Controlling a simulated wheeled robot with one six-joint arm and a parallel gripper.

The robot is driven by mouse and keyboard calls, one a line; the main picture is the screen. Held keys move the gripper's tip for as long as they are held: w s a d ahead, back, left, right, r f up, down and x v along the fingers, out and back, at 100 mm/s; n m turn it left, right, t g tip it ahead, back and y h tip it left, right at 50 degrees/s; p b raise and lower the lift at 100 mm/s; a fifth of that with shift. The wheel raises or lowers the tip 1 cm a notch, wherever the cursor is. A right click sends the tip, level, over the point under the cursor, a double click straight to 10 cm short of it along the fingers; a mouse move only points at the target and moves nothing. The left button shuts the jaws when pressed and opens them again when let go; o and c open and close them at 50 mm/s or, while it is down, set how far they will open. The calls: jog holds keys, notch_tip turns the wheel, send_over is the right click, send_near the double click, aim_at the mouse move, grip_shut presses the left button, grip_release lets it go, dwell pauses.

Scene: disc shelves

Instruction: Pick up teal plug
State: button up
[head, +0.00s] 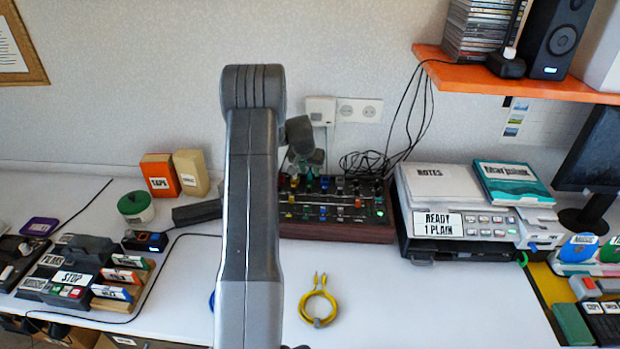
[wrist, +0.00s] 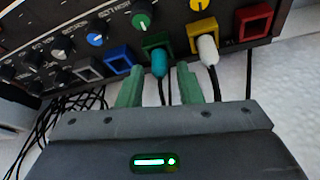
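The teal plug (wrist: 159,62) sits in the green-framed socket (wrist: 156,42) on the dark panel in the wrist view, its cable hanging down from it. My gripper (wrist: 160,72) has its two green fingers apart, one on each side of the plug, with a visible gap to both. How far the fingertips are from the plug in depth is hard to tell. In the head view my arm reaches toward the mixer-like panel (head: 340,212), and the teal plug cannot be made out there.
A white plug (wrist: 207,46) sits in the yellow socket just right of the teal one. Blue and red (wrist: 254,20) sockets flank them. Black cables (wrist: 70,105) hang at left. A yellow coiled cable (head: 318,307) lies on the white desk, and an orange shelf (head: 460,72) overhangs at right.

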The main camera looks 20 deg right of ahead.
grip_shut()
